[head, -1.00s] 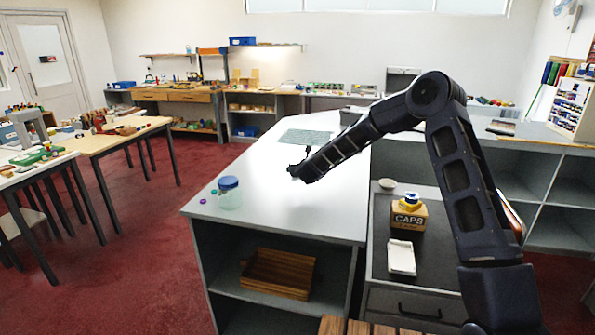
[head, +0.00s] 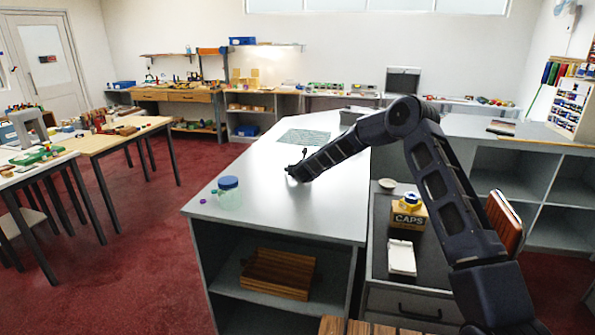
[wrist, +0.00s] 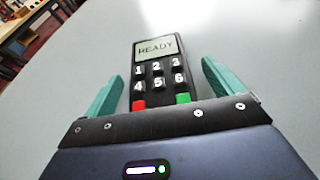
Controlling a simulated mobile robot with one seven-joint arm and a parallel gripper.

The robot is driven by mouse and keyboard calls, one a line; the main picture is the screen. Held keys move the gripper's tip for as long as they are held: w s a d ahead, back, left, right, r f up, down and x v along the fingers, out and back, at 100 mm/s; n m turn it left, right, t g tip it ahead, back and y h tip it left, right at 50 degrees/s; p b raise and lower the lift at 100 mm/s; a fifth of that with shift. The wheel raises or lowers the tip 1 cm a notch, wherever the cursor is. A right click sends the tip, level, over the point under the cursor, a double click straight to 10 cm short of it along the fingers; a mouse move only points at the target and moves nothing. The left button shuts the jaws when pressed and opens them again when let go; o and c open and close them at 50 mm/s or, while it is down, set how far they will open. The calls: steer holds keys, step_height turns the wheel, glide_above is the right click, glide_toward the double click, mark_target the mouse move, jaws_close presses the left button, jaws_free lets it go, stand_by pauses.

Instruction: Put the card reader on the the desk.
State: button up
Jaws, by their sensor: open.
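The card reader (wrist: 158,70) is a black keypad device with a lit "READY" screen, white number keys and red and green keys. In the wrist view it lies between the two teal fingers of my gripper (wrist: 163,72), with a gap on each side. The gripper is open. The surface under the reader is plain pale grey. In the head view my gripper (head: 292,175) is low over the pale counter top (head: 265,200), and I cannot make out the reader there. Which surface the task calls the desk is not clear from the pictures.
A blue-lidded jar (head: 229,193) stands near the counter's left edge beside small caps. A green mat (head: 304,137) lies farther back. At the right, a lower dark top holds a CAPS box (head: 408,216), a white tray (head: 402,257) and a small bowl (head: 387,184).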

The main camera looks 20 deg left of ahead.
steer(key=c, duration=1.4)
steer(key=shift+o, duration=0.2)
step_height(320, 180, up, 19)
steer(key=w+d+f+m+h, duration=0.1)
steer(key=d+f, duration=0.2)
steer(key=d, duration=0.7)
steer(key=w+d+f+m+h, duration=0.1)
steer(key=d+f, duration=0.3)
steer(key=d, duration=0.7)
steer(key=w+d+f+m+t+h, duration=0.1)
steer(key=d+f+m+h, duration=0.1)
steer(key=d, duration=0.9)
step_height(320, 180, down, 2)
steer(key=shift+f+h, duration=0.2)
steer(key=shift+h, duration=0.3)
steer(key=s+d+f+m+h, duration=0.1)
steer(key=s+d, duration=0.3)
steer(key=d, duration=0.5)
steer(key=s+d+f+m+h, duration=0.1)
steer(key=s+d+f, duration=0.2)
steer(key=d, duration=0.5)
steer(key=s+d+f+m+h, duration=0.1)
steer(key=s+d+f+h, duration=0.1)
steer(key=s+d, duration=0.3)
steer(key=d, duration=0.4)
steer(key=shift+d+f+m+g, duration=0.25)
steer(key=shift+d+m+g, duration=0.05)
steer(key=shift+m, duration=0.1)
